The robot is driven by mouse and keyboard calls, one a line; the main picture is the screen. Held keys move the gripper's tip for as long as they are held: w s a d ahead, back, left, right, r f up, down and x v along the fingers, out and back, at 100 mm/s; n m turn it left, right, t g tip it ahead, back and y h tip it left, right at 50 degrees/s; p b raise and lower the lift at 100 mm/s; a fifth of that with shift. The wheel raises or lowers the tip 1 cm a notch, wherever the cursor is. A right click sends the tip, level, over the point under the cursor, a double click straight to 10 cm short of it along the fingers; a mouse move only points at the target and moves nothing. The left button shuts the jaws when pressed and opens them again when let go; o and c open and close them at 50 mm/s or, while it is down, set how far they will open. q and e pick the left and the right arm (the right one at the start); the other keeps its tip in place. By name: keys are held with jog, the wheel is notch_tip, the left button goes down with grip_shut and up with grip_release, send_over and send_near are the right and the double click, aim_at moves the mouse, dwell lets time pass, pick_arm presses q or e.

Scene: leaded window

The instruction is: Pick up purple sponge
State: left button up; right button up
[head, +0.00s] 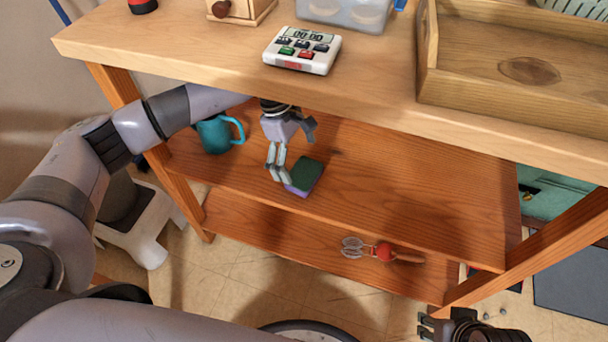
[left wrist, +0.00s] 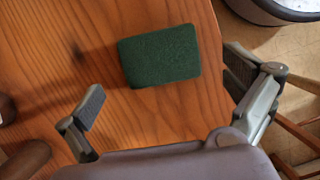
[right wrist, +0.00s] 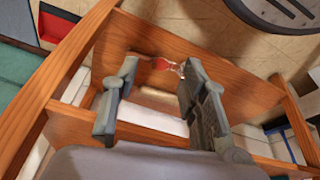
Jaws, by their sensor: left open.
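The sponge (head: 305,174) lies on the middle wooden shelf near its front edge, with a dark green top and a purple side. In the left wrist view the green face of the sponge (left wrist: 160,55) shows beyond and between my open fingers. My left gripper (head: 283,172) reaches under the table top and is just left of the sponge, open and empty; it also shows in the left wrist view (left wrist: 165,100). My right gripper (right wrist: 155,90) is open and empty, low at the right of the head view (head: 430,325), away from the sponge.
The table top (head: 380,95) overhangs the shelf and holds a timer (head: 302,50) and a wooden tray (head: 520,70). A teal mug (head: 215,134) stands left on the middle shelf. A whisk with a red part (head: 382,251) lies on the lower shelf. The middle shelf's right is clear.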

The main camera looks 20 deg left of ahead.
aim_at(302, 171)
pick_arm(q)
jog(key=x, duration=0.4)
jog(key=shift+b, duration=0.35)
jog(key=shift+d+f, duration=0.1)
jog(key=shift+f, duration=0.3)
pick_arm(e)
jog(key=w, duration=0.1)
jog(key=w+t, duration=0.1)
jog(key=w+a, duration=0.1)
jog(key=shift+w+r+t, duration=0.3)
jog(key=shift+t, duration=0.1)
pick_arm(q)
jog(key=shift+c, duration=0.6)
jog(key=c, duration=0.6)
